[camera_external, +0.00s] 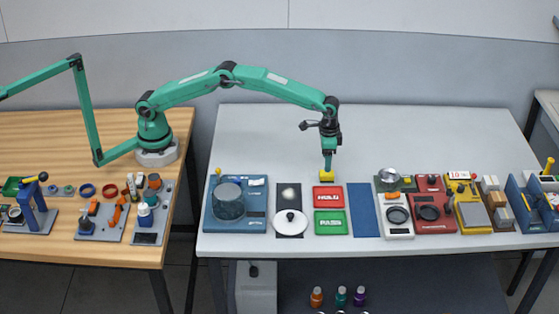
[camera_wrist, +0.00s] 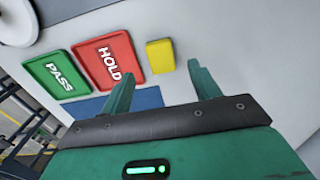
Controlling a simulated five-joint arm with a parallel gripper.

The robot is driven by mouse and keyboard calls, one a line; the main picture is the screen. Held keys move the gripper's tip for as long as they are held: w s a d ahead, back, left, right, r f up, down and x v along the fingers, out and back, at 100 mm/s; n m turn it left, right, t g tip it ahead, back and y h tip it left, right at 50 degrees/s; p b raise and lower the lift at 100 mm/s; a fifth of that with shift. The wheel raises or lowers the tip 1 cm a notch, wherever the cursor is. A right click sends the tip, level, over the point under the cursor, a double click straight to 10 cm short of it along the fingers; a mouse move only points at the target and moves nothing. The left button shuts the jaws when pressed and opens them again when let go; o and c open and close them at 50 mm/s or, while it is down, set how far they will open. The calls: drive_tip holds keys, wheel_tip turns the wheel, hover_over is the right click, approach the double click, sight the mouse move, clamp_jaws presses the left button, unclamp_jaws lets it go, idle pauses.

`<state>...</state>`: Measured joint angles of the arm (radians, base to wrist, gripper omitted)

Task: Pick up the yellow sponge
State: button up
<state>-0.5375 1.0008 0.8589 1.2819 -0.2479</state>
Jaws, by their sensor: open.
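The yellow sponge (camera_external: 327,176) is a small block on the grey table, just behind the red tray. In the wrist view the yellow sponge (camera_wrist: 160,56) lies flat beyond my fingertips, between their directions. My gripper (camera_external: 328,160) points down right above the sponge in the external view. In the wrist view my gripper (camera_wrist: 160,80) has its two green fingers spread apart with nothing between them. I cannot tell whether a fingertip touches the sponge.
The red HOLD tray (camera_external: 328,204) and green PASS tray (camera_external: 330,232) lie in front of the sponge. A blue mat (camera_external: 364,210) lies to the right, and a white round lid (camera_external: 290,230) to the left. The table behind the sponge is clear.

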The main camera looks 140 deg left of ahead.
sight(327, 176)
drive_tip(key=shift+f, duration=0.1)
drive_tip(key=shift+f, duration=2.5)
drive_tip(key=shift+c, duration=0.2)
drive_tip(key=c, duration=1)
